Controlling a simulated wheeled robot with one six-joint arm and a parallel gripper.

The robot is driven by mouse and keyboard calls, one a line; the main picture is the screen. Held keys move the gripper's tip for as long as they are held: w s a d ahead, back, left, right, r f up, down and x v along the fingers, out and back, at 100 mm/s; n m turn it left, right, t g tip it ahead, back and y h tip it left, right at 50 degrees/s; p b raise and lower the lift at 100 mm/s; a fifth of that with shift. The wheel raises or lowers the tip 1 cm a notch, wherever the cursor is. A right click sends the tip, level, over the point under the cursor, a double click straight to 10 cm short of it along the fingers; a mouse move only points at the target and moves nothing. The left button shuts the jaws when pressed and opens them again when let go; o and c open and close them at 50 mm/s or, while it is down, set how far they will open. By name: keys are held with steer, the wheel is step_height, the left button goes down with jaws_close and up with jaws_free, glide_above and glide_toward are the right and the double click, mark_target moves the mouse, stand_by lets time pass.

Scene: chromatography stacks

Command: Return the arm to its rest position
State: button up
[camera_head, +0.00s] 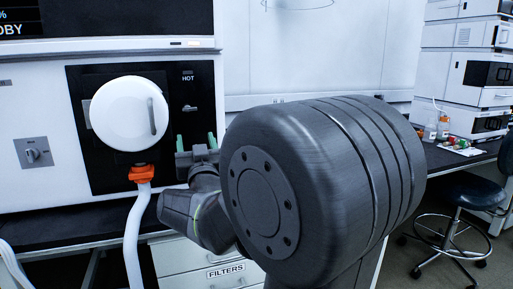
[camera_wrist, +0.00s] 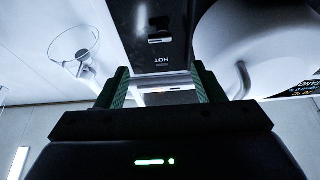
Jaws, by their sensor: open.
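My gripper (camera_head: 196,141) is in front of the instrument's black panel, to the right of the round white door (camera_head: 130,114). Its two green-padded fingers point up and stand apart with nothing between them. In the wrist view my gripper (camera_wrist: 160,92) is also open and empty, with the black panel (camera_wrist: 150,35) beyond the fingers and the white door (camera_wrist: 255,45) to the right. My dark arm is bent, and its large rounded joint fills the middle of the head view. It hides part of the bench and cabinet behind it.
An orange clamp (camera_head: 142,174) with a white hose (camera_head: 137,225) hangs below the door, left of my gripper. Drawers (camera_head: 195,262) are under the bench. At right are a stool (camera_head: 460,190), instrument stacks (camera_head: 470,70) and small bottles (camera_head: 437,128). A glass funnel-like piece (camera_wrist: 75,45) shows in the wrist view.

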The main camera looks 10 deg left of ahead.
mark_target(191, 108)
steer(key=x, duration=1.3)
steer(key=shift+w+a+r+b, duration=0.2)
steer(key=shift+w+r+b, duration=0.1)
steer(key=shift+b, duration=0.1)
steer(key=shift+f, duration=0.1)
